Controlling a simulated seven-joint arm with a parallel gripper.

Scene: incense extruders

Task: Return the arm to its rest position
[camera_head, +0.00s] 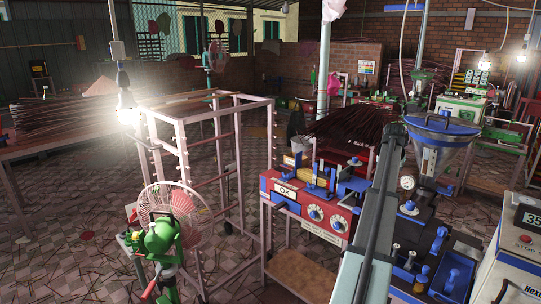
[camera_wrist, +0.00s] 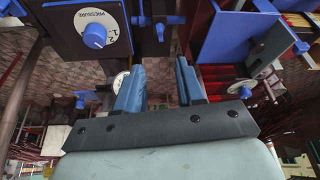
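My gripper (camera_wrist: 159,82) shows in the wrist view at the middle, with its two blue-grey fingers apart. No object is between the fingers, so it is open and empty. Machine parts lie beyond and around it, but I cannot tell how far off they are. In the head view my arm (camera_head: 377,220) rises from the bottom edge, right of centre, in front of the machines. The gripper itself cannot be made out there.
A red and blue machine (camera_head: 310,205) stands left of my arm. A blue-rimmed hopper (camera_head: 440,125) stands close on its right. A pressure dial (camera_wrist: 95,32) and a blue plate (camera_wrist: 230,35) flank the fingers. A metal rack (camera_head: 210,150) and green fan (camera_head: 163,238) stand left.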

